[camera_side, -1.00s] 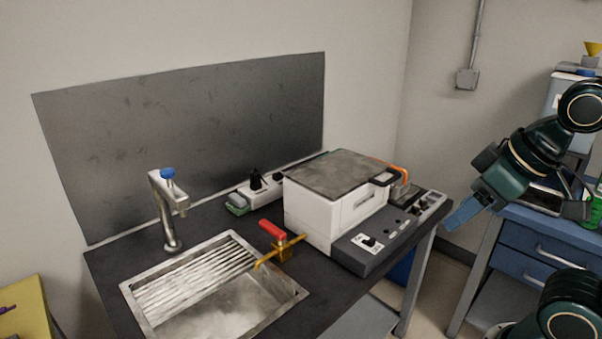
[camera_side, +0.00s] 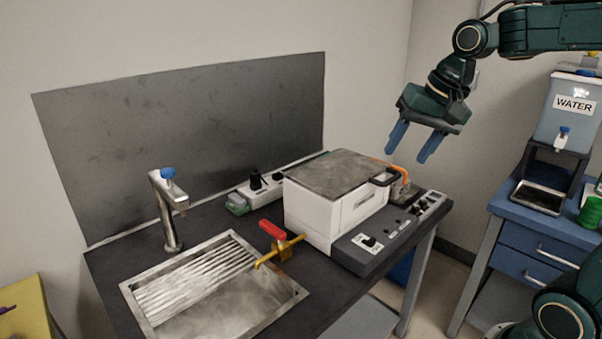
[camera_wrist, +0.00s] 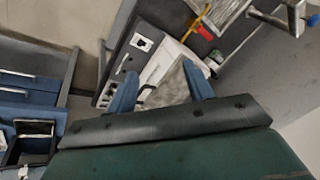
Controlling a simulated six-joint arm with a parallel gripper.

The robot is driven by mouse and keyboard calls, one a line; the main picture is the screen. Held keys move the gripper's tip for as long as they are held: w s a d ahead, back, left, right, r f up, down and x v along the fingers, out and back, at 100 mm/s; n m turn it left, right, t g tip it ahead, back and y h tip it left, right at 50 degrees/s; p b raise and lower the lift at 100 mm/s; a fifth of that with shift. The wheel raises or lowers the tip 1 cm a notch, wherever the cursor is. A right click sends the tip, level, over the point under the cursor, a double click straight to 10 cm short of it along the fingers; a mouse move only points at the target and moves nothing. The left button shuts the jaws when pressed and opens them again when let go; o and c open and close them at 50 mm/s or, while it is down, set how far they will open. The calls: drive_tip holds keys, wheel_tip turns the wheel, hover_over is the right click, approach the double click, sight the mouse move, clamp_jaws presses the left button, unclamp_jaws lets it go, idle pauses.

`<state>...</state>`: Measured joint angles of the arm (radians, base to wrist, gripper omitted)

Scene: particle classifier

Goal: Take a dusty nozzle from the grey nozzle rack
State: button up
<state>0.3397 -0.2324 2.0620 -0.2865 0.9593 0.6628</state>
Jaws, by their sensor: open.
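My gripper (camera_side: 407,158) is open and empty, its two blue fingers pointing down in the air above the right end of the white machine. In the wrist view my gripper (camera_wrist: 160,78) has its fingers apart, with the machine's grey lid (camera_wrist: 171,88) far below between them. I cannot clearly make out a grey nozzle rack or a dusty nozzle. Small dark and light parts (camera_side: 430,203) sit at the right end of the machine's control panel, too small to identify.
The white machine (camera_side: 312,211) stands on a dark bench with a sink (camera_side: 220,305), tap (camera_side: 165,215) and red-handled valve (camera_side: 272,229). A power strip (camera_side: 258,190) lies behind. At right, blue drawers (camera_side: 535,252) carry a water dispenser (camera_side: 570,115) and green can (camera_side: 590,212).

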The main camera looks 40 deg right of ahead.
drive_tip(key=w+d+f+m, duration=0.2)
drive_tip(key=w+d+m, duration=0.45)
drive_tip(key=d, duration=0.35)
drive_tip(key=m+g+y, duration=0.1)
drive_tip(key=m+y, duration=0.2)
drive_tip(key=m, duration=0.9)
hover_over(417, 205)
drive_tip(key=s+d, duration=0.2)
wheel_tip(417, 205, down, 26)
drive_tip(key=shift+a+r, duration=0.2)
drive_tip(key=shift+a, duration=0.05)
drive_tip(key=shift+x, duration=2.6)
drive_tip(key=shift+w+d, duration=0.15)
